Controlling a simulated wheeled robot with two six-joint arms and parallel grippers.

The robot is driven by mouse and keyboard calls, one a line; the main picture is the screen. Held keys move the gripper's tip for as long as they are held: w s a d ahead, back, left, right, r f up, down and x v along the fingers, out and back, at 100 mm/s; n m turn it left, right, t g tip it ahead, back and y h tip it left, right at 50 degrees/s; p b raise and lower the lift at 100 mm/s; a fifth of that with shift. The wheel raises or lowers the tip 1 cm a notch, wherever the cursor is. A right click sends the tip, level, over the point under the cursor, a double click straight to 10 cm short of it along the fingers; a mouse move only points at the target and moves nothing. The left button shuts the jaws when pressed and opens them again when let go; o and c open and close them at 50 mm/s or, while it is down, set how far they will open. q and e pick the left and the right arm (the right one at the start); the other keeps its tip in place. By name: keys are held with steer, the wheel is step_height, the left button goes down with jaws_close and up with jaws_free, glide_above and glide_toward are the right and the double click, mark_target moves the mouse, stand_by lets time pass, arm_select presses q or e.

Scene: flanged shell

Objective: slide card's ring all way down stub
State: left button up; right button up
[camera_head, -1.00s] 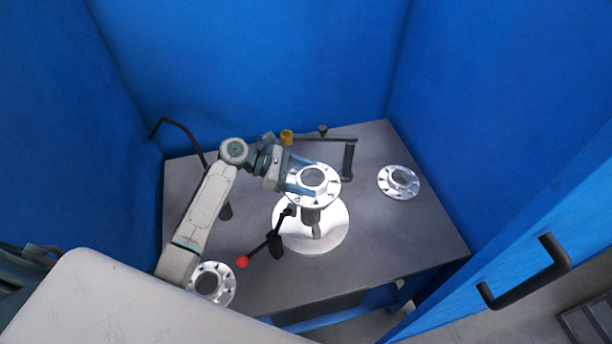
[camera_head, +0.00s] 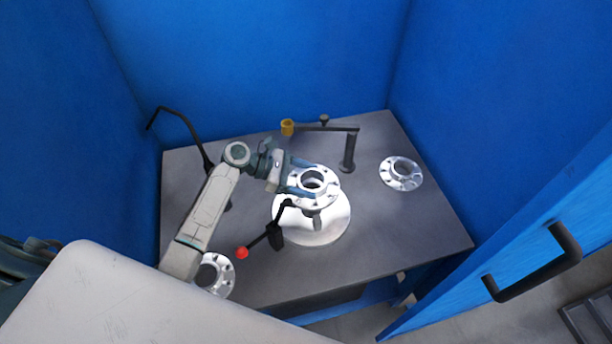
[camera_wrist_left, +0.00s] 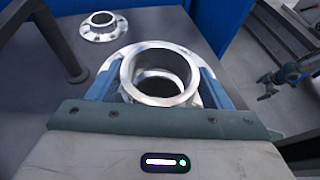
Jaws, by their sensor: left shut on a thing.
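My left gripper (camera_head: 302,177) is shut on a silver flanged ring (camera_head: 322,198), with a finger on either side of its raised neck. The ring is about level above a round, bright base plate (camera_head: 336,226). The stub (camera_head: 316,222) shows below the ring, between it and the plate. The held ring (camera_wrist_left: 160,54) fills the middle of the left wrist view, and a dark round opening shows inside it. How far the stub reaches into the ring is unclear. My right gripper (camera_wrist_left: 268,84) is small at the right of that view. I cannot make out a card.
One flanged ring (camera_head: 401,173) lies at the table's right, another (camera_head: 220,280) at the front left, partly behind my arm. A red-knobbed lever (camera_head: 242,253) stands before the plate. A post with a yellow-ended arm (camera_head: 288,127) stands behind. Blue walls enclose the grey table (camera_head: 400,235).

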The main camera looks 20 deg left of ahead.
arm_select(q)
steer(key=shift+r+p, duration=0.1)
steer(key=shift+p, duration=0.2)
stand_by(0.6)
steer(key=shift+p, duration=0.4)
stand_by(0.6)
steer(key=shift+p, duration=0.5)
stand_by(0.6)
steer(key=shift+f+b, duration=0.5)
steer(key=shift+f, duration=0.65)
steer(key=shift+f+b, duration=1.1)
steer(key=shift+f, duration=1.1)
